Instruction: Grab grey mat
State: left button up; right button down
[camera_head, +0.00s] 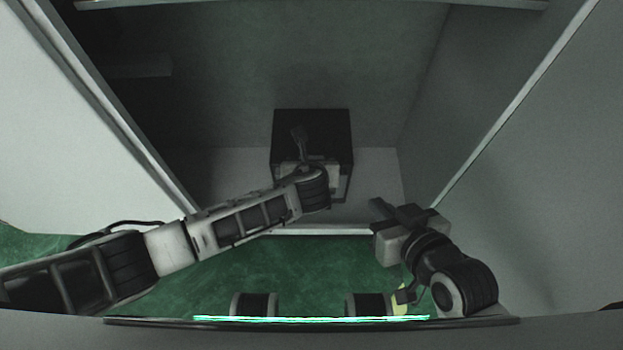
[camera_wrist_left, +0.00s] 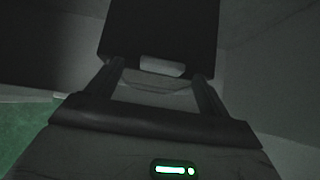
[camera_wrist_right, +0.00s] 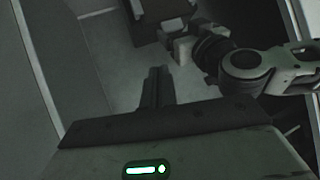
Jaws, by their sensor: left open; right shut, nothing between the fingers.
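A dark, square-faced block (camera_head: 312,122) stands on the pale floor of an open enclosure, at the middle of the head view. It also fills the top of the left wrist view (camera_wrist_left: 160,25), with a small pale patch on its lower edge. I cannot tell whether it is the grey mat; no flat grey mat shows clearly. My left gripper (camera_wrist_left: 160,72) is open in front of the block, its fingers either side of the pale patch; contact is unclear. My right gripper (camera_head: 377,205) is shut and empty, right of the block and nearer me; its closed fingers show in the right wrist view (camera_wrist_right: 158,72).
The enclosure has a grey right wall (camera_head: 480,90) and a pale left panel (camera_head: 70,110), both with metal edges close to my arms. Green floor (camera_head: 290,270) lies in front. The enclosure floor right of the block looks clear.

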aim_at(311, 157)
pick_arm(q)
jog(key=b+x, duration=0.2)
jog(key=x, duration=0.2)
jog(key=shift+w+d+f+b, duration=0.15)
jog(key=shift+w+b, duration=0.2)
jog(key=shift+w, duration=0.05)
jog(key=shift+w+f, duration=0.1)
jog(key=shift+w, duration=0.15)
pick_arm(e)
jog(key=shift+g, duration=0.5)
jog(key=f, duration=0.1)
jog(key=a+f, duration=0.1)
jog(key=f, duration=0.3)
jog(key=shift+w+a, duration=0.2)
jog(key=shift+w, duration=0.1)
pick_arm(q)
jog(key=shift+c, duration=0.3)
grip_shut()
pick_arm(e)
jog(key=shift+d+r, duration=0.1)
jog(key=shift+r, duration=0.05)
